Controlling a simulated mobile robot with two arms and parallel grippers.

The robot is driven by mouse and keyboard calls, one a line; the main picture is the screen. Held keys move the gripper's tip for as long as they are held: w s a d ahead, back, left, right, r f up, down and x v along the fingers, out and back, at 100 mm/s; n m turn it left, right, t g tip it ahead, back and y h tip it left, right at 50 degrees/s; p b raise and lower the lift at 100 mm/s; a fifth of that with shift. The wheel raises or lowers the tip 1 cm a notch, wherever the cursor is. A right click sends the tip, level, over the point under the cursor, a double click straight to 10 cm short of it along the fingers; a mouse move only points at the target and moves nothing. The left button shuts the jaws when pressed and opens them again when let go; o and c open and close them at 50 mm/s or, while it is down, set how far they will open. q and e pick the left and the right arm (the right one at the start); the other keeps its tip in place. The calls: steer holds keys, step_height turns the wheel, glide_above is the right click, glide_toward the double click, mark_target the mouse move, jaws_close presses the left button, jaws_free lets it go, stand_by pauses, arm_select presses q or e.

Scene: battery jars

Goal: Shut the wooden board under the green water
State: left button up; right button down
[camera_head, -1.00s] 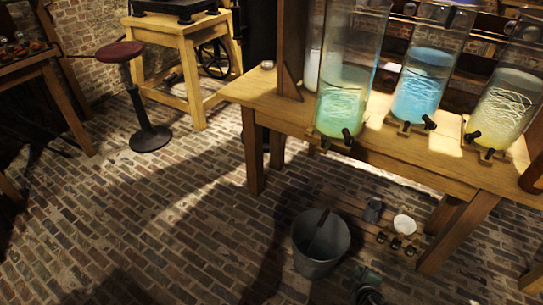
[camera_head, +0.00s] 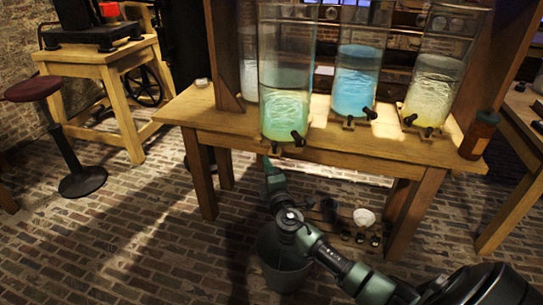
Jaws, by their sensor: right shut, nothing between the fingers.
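The glass jar with green water (camera_head: 285,100) stands at the front left of the wooden table, with a dark tap (camera_head: 298,138) low on its front. The wooden board (camera_head: 287,148) under it shows only as a thin piece at the table's front edge, with a dark knob below the tap. I cannot tell how far it sticks out. My right gripper (camera_head: 263,158) is shut and empty, just below the table edge at the jar's lower left. It is small and dark here, and I cannot tell whether it touches the board. My left gripper is not in view.
Jars of blue water (camera_head: 357,85) and yellow water (camera_head: 432,92) stand to the right on the table (camera_head: 220,120). A brown bottle (camera_head: 479,136) is at its right end. A grey bucket (camera_head: 283,265) stands on the floor below my right arm, near a white bowl (camera_head: 364,217).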

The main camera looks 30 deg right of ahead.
mark_target(273, 155)
steer(key=w+d, duration=0.2)
steer(key=d, duration=0.1)
steer(key=shift+w+r, duration=0.1)
steer(key=shift+w, duration=0.3)
steer(key=shift+w+d, duration=0.1)
steer(key=shift+d, duration=0.25)
steer(key=shift+w+d, duration=0.15)
steer(key=shift+d, duration=0.1)
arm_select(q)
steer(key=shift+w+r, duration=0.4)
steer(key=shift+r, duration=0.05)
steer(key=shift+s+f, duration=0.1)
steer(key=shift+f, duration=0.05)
